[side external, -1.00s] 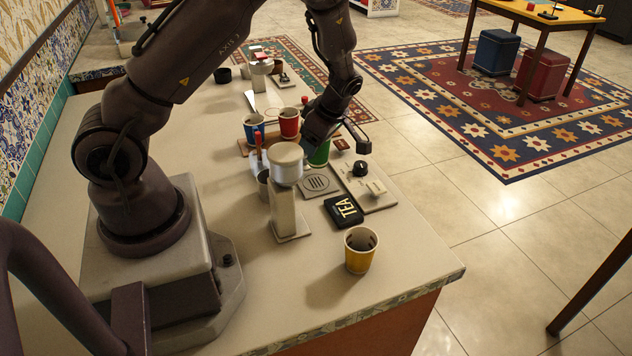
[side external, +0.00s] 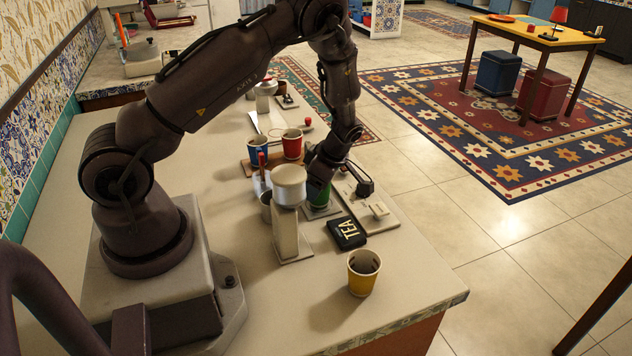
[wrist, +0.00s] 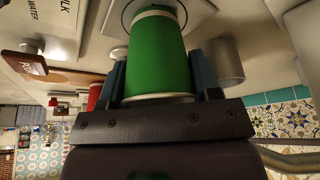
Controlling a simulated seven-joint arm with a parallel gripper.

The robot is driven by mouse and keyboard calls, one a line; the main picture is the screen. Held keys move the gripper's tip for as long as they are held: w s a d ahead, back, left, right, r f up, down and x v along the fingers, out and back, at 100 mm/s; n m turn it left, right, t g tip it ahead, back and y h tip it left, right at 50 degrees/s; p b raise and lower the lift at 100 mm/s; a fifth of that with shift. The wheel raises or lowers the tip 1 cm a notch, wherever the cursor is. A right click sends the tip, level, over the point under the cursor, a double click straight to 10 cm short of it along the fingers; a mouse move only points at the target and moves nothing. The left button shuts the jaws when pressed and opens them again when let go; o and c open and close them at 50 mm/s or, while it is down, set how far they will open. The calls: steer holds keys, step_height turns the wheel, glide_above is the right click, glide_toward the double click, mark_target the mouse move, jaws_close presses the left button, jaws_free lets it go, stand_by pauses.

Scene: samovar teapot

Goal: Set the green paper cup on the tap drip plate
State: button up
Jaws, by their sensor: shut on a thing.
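The green paper cup (side external: 319,194) is held in my gripper (wrist: 160,80), whose fingers close on both sides of it. I cannot tell whether the cup touches the plate. My gripper is partly hidden behind the round head of the pale metal column (side external: 288,190).
A black TEA box (side external: 347,233) and a pale panel with a black knob (side external: 366,188) lie close to the plate. A yellow cup (side external: 363,272) stands nearer the front edge. A red cup (side external: 292,143) and a blue cup (side external: 257,151) stand behind. Bare counter lies around the yellow cup.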

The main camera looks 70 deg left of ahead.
steer(key=o, duration=0.4)
steer(key=w+d+r+m+t+h, duration=0.1)
steer(key=d+r+m, duration=0.25)
steer(key=r, duration=0.65)
steer(key=d+r+m+t+h, duration=0.1)
steer(key=d+r+m+t, duration=0.3)
steer(key=r, duration=0.6)
steer(key=s+d+r+m+t, duration=0.1)
steer(key=s+d+r+m, duration=0.2)
steer(key=m, duration=0.3)
steer(key=s+d+r+m+t, duration=0.1)
steer(key=s+d+r+m, duration=0.3)
steer(key=s+m, duration=0.2)
steer(key=s+d+r+m+t+h, duration=0.1)
steer(key=s+d+r+m, duration=0.3)
steer(key=m, duration=0.3)
steer(key=shift+s+r+m+t, duration=0.15)
steer(key=shift+s+m+t, duration=0.2)
steer(key=shift+s, duration=0.35)
